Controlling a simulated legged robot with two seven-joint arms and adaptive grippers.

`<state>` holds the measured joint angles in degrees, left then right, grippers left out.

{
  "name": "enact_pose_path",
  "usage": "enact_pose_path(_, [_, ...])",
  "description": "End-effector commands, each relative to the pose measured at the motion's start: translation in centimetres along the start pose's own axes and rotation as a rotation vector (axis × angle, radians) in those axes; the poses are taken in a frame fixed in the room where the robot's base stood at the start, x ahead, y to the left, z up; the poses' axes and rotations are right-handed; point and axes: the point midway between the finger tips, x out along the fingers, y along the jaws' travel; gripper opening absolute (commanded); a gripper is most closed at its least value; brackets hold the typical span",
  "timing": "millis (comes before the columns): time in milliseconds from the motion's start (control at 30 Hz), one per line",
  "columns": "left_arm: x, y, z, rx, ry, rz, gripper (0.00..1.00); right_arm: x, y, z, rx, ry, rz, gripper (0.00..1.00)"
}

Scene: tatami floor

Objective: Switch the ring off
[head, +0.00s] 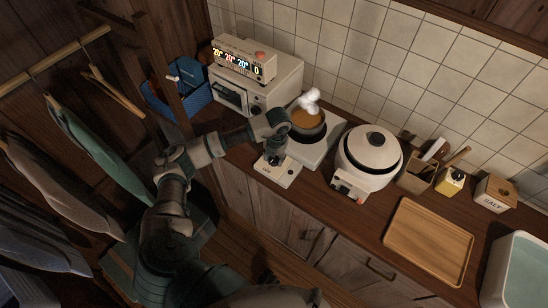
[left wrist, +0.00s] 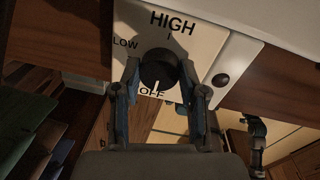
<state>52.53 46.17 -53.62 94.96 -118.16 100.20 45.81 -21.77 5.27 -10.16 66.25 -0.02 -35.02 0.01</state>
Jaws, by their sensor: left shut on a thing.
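The ring's hot plate (head: 326,146) stands on the counter with a pot (head: 318,133) of orange-brown food on it. White steam (head: 309,101) rises over the pot. My left gripper (head: 274,154) is at the plate's front control panel (head: 284,179). In the left wrist view, my left gripper (left wrist: 160,78) is shut on the round black knob (left wrist: 157,66), one finger on each side. The panel (left wrist: 196,40) reads LOW, HIGH and OFF. The white mark on the knob points toward OFF. My right gripper is not seen in the head view.
A white rice cooker (head: 367,160) stands right of the hot plate. A toaster oven (head: 262,88) stands to its left. A wooden tray (head: 428,241), a salt box (head: 494,192) and a yellow container (head: 451,180) are farther right. Clothes (head: 88,150) hang at left.

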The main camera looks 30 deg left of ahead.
Motion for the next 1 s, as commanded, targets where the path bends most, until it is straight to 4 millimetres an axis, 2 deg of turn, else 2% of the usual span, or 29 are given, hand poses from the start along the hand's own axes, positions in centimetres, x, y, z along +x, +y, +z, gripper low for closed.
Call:
enact_pose_path(233, [-0.3, 0.1, 0.4, -0.006, -0.013, -0.001, 0.07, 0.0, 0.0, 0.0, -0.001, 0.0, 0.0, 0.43])
enact_pose_path(267, [-0.3, 0.1, 0.4, -0.006, -0.013, 0.0, 0.49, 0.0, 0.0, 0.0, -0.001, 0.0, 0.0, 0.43])
enact_pose_path(333, [-0.3, 0.1, 0.3, -0.005, -0.01, 0.0, 0.67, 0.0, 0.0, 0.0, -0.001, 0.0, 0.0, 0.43])
enact_pose_path(633, [-0.2, 0.1, 0.1, -0.001, -0.004, 0.0, 0.67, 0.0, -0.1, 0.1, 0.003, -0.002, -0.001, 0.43])
enact_pose_path(733, [-0.8, 0.1, 0.1, -0.001, -0.005, -0.001, 0.67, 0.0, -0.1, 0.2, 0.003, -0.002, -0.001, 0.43])
enact_pose_path(867, [-3.0, 0.1, 0.2, -0.001, -0.008, -0.001, 0.67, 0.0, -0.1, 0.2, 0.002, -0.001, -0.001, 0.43])
enact_pose_path(1000, [-6.2, 0.1, 0.2, -0.001, -0.008, -0.002, 0.67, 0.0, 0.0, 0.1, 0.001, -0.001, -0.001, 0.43])
